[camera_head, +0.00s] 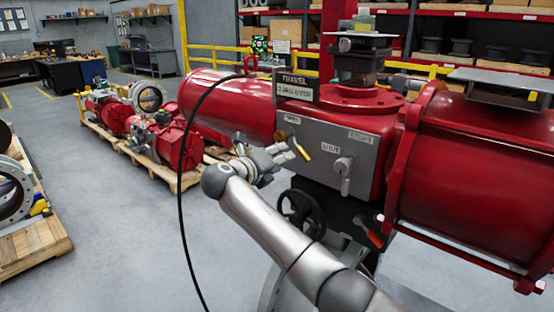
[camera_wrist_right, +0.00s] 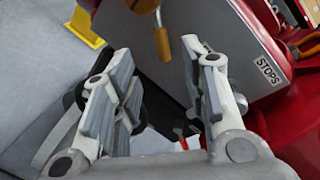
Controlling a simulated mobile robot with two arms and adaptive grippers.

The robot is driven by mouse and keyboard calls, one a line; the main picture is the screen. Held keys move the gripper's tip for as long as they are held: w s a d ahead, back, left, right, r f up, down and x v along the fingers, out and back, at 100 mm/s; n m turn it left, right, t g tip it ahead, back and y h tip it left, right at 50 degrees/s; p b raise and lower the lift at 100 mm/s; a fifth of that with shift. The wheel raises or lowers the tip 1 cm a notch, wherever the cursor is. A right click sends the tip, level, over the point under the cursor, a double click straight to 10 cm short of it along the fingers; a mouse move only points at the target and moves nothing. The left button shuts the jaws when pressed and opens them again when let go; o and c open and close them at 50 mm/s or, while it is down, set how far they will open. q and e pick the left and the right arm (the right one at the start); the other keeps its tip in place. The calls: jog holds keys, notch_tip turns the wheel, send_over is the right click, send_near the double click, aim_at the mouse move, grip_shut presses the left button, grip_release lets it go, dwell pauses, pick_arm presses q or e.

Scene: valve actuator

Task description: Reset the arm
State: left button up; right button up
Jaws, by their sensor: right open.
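My right gripper (camera_head: 280,156) is open and empty in front of the grey panel (camera_head: 325,145) of the red valve actuator (camera_head: 362,105). A small lever with a brass-yellow handle (camera_head: 302,152) is on the panel just right of the fingertips. In the right wrist view the brass handle (camera_wrist_right: 162,44) hangs ahead of and between the open fingers of the right gripper (camera_wrist_right: 160,75), apart from them. A grey lever (camera_head: 344,175) on the panel points down, farther right. My left gripper is not in view.
A black handwheel (camera_head: 301,212) sits below the panel, with an orange-red handle (camera_head: 370,233) beside it. A black cable (camera_head: 181,205) hangs left of my arm. A pallet (camera_head: 35,240) stands at far left; open grey floor (camera_head: 130,235) lies between.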

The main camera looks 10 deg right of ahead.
jog(key=s+d+f+m+g+y+b, duration=0.1)
jog(key=s+f+m+y, duration=0.15)
jog(key=f, duration=1.15)
jog(key=s+f+m+g+y+b, duration=0.1)
jog(key=s+f+m+g, duration=0.15)
jog(key=f, duration=1.25)
jog(key=s+d+f+m+y+b, duration=0.1)
jog(key=s+f+m+y, duration=0.15)
jog(key=f, duration=1.15)
jog(key=s+f+m+g+y+b, duration=0.1)
jog(key=s+f+m, duration=0.2)
jog(key=s+f, duration=0.4)
jog(key=s+f+m+g+y+b, duration=0.1)
jog(key=s+f+m+g, duration=0.2)
jog(key=f, duration=0.6)
jog(key=s+d+f+m+y+b, duration=0.1)
jog(key=s+f+m, duration=0.4)
jog(key=s+f, duration=0.45)
jog(key=s+d+f+m+y, duration=0.15)
jog(key=s+f+m, duration=0.25)
jog(key=s+f, duration=0.55)
jog(key=s+d+f+m+g+b, duration=0.1)
jog(key=s+m, duration=0.5)
jog(key=s, duration=0.9)
jog(key=s+d+f+m+g+b, duration=0.1)
jog(key=s+f+m, duration=0.4)
jog(key=s, duration=1.1)
jog(key=shift+s+d+f+m+g, duration=0.2)
jog(key=shift+d+m+g, duration=0.25)
jog(key=shift+d+m, duration=0.6)
